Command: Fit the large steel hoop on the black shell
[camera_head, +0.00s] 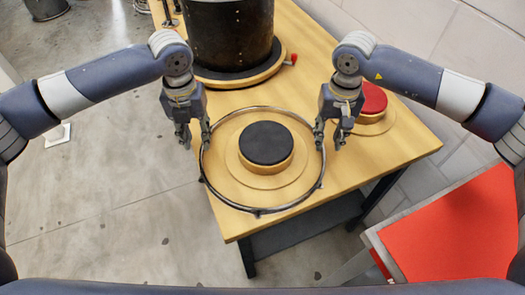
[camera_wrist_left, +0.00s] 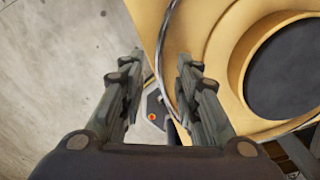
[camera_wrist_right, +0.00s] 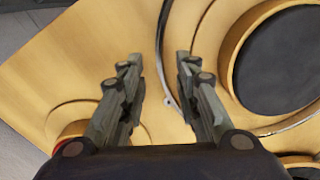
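The large steel hoop (camera_head: 258,211) is a thin ring around a round wooden block with a dark top (camera_head: 266,143), at the front of the bench. The black shell (camera_head: 230,35) stands upright behind it on a round wooden base (camera_head: 215,80). My left gripper (camera_head: 195,138) is open at the hoop's left side; in the left wrist view the hoop (camera_wrist_left: 163,50) runs between its spread fingers. My right gripper (camera_head: 329,140) is open at the right side; in the right wrist view the hoop (camera_wrist_right: 160,60) passes between its spread fingers. The shell's top is cut off.
The wooden bench (camera_head: 400,140) has free room at its front right. A red-topped round piece (camera_head: 373,100) sits behind my right gripper. A small red knob (camera_head: 293,59) is at the shell base. A red-topped stand (camera_head: 450,235) is at lower right.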

